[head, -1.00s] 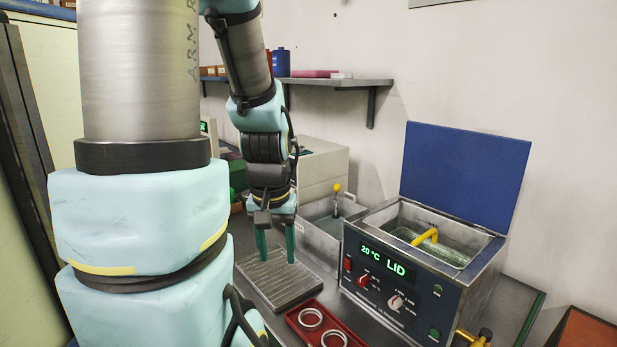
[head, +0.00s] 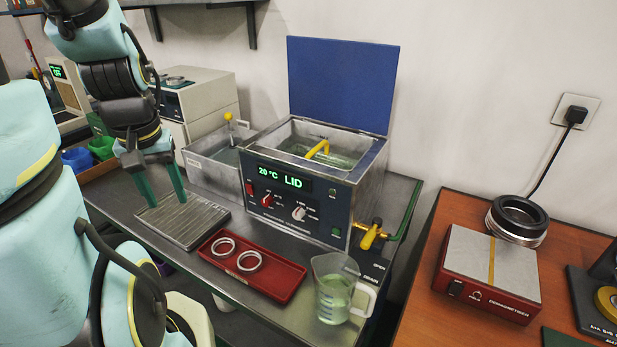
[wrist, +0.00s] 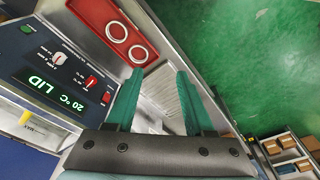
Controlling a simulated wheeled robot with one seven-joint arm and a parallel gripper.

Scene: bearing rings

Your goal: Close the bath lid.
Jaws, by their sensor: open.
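The blue bath lid (head: 342,84) stands upright, open, at the back of the metal ultrasonic-style bath (head: 348,188) in the head view. The bath holds liquid and a yellow-handled basket (head: 318,149). Its front display (head: 283,178) reads "20 °C LID", and it also shows in the wrist view (wrist: 48,92). My gripper (head: 166,203) is open and empty, fingers pointing down above the ribbed metal plate (head: 185,220), left of the bath and well apart from the lid. In the wrist view its two green fingers (wrist: 155,95) are spread with nothing between them.
A red tray (head: 285,283) with two rings lies in front of the bath. A jug (head: 334,290) of liquid stands by the yellow drain valve (head: 372,236). A smaller tank (head: 208,165) stands left of the bath. A demagnetiser (head: 488,270) sits on the wooden table at right.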

